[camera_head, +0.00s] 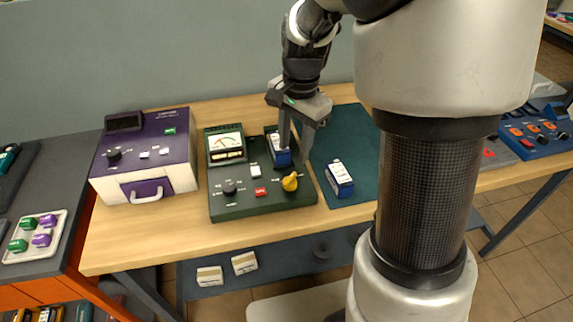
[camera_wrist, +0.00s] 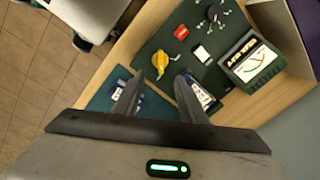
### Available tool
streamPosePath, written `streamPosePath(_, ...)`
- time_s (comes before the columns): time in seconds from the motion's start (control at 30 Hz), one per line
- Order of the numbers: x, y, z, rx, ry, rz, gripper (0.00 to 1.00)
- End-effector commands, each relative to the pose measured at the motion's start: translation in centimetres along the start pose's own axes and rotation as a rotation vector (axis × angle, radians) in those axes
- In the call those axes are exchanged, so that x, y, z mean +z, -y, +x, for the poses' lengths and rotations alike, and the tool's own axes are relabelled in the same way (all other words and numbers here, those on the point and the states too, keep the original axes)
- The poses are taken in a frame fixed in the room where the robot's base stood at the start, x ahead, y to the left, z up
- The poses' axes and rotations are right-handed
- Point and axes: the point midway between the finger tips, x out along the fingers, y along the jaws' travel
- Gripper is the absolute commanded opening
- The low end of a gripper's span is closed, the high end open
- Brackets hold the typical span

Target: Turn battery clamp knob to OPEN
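The dark green battery tester (camera_head: 262,207) stands on the wooden bench, with a meter (camera_head: 227,143) at its back left. A yellow pointer knob (camera_head: 290,181) sits at its front right; it also shows in the wrist view (camera_wrist: 160,62). The knob's lettering is too small to read. A blue and white battery (camera_head: 280,155) sits in the tester's back right bay, partly behind my fingers. My gripper (camera_head: 297,144) points down above that bay, behind and above the yellow knob. Its fingers (camera_wrist: 158,93) are apart with nothing between them. It is not touching the knob.
The tester also has a black dial (camera_head: 229,187), a red button (camera_head: 261,192) and a white switch (camera_head: 255,171). A second blue and white battery (camera_head: 340,180) stands on the green mat (camera_head: 340,128) to the right. A purple and white box (camera_head: 145,165) stands left.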

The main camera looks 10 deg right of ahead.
Motion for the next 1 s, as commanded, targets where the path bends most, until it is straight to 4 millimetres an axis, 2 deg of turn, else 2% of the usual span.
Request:
streamPosePath(0.03,0.1,-0.1,1.4,0.005,0.003,-0.001,0.38)
streamPosePath(0.3,0.1,-0.1,7.2,0.004,0.002,-0.001,0.38)
streamPosePath(0.5,0.0,-0.1,10.2,0.003,0.001,-0.001,0.38)
streamPosePath(0.7,0.0,0.0,11.4,0.000,0.001,-0.002,0.38)
streamPosePath(0.97,0.0,0.0,11.4,0.000,0.000,-0.002,0.38)
streamPosePath(1.0,0.0,0.0,11.4,0.000,0.000,-0.002,0.33)
